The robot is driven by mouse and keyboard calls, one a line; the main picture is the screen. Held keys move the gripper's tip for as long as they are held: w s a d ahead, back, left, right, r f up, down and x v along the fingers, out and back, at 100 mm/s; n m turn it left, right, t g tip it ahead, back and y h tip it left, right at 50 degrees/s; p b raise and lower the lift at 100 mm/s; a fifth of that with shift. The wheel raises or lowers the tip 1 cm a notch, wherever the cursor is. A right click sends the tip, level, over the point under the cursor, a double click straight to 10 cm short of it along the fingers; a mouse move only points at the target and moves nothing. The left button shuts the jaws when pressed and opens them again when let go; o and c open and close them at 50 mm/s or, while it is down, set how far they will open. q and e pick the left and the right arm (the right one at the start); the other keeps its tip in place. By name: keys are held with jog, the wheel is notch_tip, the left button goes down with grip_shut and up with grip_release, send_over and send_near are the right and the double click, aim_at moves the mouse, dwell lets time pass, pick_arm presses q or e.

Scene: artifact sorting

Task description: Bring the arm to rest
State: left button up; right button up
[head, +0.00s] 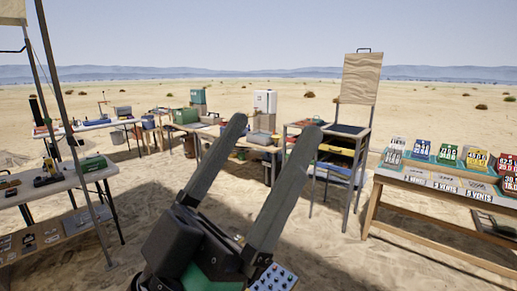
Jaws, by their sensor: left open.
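My left gripper (272,138) shows large in the lower middle of the head view. Its two long dark fingers point up and away to the right, spread well apart. Nothing is between the fingers, so it is open and empty. It is in the air in front of the tables, and its body hides part of the sandy ground and the lower part of the middle table. My right gripper is not in the head view.
A wooden table (395,214) with colored numbered cards stands at right. A shelf rack (344,158) stands beside it. Left tables (60,182) hold tools and cases. A blue-dotted panel (272,278) shows below the gripper. Open sand lies between the tables.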

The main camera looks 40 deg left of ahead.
pick_arm(q)
jog(key=shift+r, duration=0.1)
notch_tip(320, 180, up, 46)
jog(key=p, duration=4.6)
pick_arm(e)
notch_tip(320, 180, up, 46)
